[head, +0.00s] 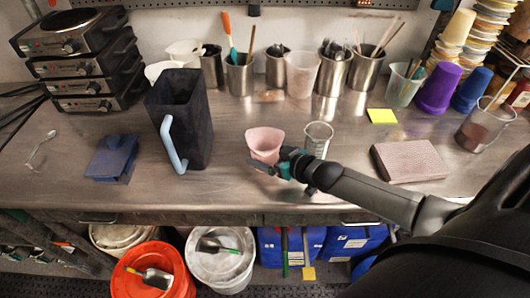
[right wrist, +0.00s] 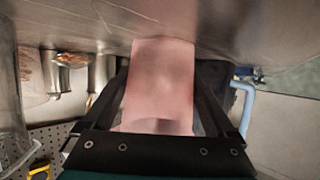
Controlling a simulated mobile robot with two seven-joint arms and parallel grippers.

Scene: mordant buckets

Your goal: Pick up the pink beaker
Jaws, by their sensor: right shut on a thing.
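The pink beaker (head: 264,143) is upright near the front middle of the metal counter in the head view. My right gripper (head: 272,168) reaches it from the right and is shut on it, low on its side. In the right wrist view the pink beaker (right wrist: 161,80) fills the space between the two dark fingers (right wrist: 165,115). I cannot tell whether the beaker's base touches the counter. My left gripper is not in view.
A clear beaker (head: 318,138) stands just right of the pink beaker. A dark pitcher (head: 183,118) with a light blue handle stands to the left. A brown block (head: 410,161) lies to the right. Metal cups of tools (head: 240,76) line the back. The counter front (head: 230,185) is clear.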

